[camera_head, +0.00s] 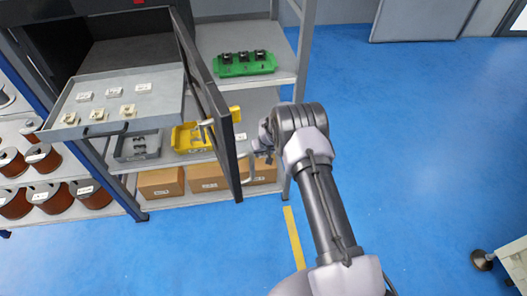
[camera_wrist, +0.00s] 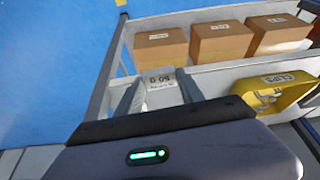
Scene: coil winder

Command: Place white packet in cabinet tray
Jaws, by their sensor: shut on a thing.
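The white packet (camera_wrist: 160,86) with printed dark text is between the two grey fingers of my gripper (camera_wrist: 160,92) in the wrist view. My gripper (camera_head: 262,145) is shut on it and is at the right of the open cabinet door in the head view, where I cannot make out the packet. The grey cabinet tray (camera_head: 167,108) is pulled out of the dark cabinet at the upper left. Several small white and cream pieces with labels lie in it. The door stands between my gripper and the tray.
The open dark cabinet door (camera_head: 217,120) is an obstacle near my gripper. Shelves behind hold a green tray (camera_head: 243,64), a yellow bin (camera_head: 186,138), a grey bin (camera_head: 137,147) and cardboard boxes (camera_head: 161,183). Copper spools (camera_head: 45,157) stand at left.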

